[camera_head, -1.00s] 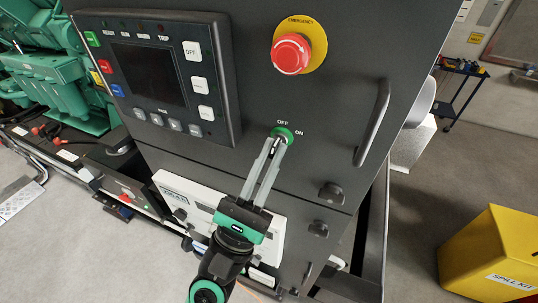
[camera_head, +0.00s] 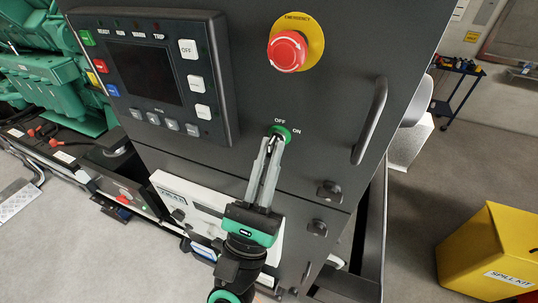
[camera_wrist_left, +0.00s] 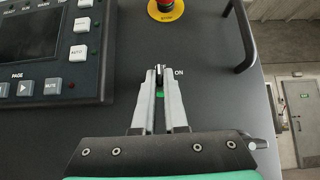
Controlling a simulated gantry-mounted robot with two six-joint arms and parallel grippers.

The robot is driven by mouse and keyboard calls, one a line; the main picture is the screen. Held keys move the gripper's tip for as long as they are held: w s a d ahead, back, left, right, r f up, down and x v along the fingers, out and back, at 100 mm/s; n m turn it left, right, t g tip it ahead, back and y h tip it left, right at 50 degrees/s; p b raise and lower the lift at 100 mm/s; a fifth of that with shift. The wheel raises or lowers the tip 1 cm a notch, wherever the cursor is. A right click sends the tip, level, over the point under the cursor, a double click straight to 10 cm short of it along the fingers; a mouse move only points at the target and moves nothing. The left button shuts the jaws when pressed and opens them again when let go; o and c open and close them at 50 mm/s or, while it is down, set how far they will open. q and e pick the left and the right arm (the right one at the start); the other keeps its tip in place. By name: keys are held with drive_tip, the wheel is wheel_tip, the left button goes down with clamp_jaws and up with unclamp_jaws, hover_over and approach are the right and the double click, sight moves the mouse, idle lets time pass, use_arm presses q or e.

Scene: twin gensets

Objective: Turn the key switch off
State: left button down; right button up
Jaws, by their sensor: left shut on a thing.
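The key switch (camera_head: 283,132) is a green round switch on the dark cabinet front, with OFF printed above it and ON to its right. My left gripper (camera_head: 274,140) reaches up to it from below, and its fingertips are shut on the key at the switch's centre. In the left wrist view, the fingertips (camera_wrist_left: 159,72) close together on the dark key, with a bit of the green switch (camera_wrist_left: 160,92) showing between the fingers. The fingers hide most of the key, so its exact angle is hard to tell. My right gripper is not in view.
A red emergency button (camera_head: 287,51) on a yellow disc sits above the switch. A control panel (camera_head: 150,75) with a screen and buttons juts out at upper left. A vertical handle (camera_head: 370,122) stands out at right. A yellow spill kit box (camera_head: 492,250) is on the floor.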

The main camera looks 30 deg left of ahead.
use_arm(q)
drive_tip(key=c, duration=1)
unclamp_jaws()
drive_tip(key=shift+o, duration=0.2)
drive_tip(key=b+v, duration=0.5)
drive_tip(key=v, duration=0.6)
drive_tip(key=shift+s+f, duration=0.2)
drive_tip(key=shift+f, duration=0.05)
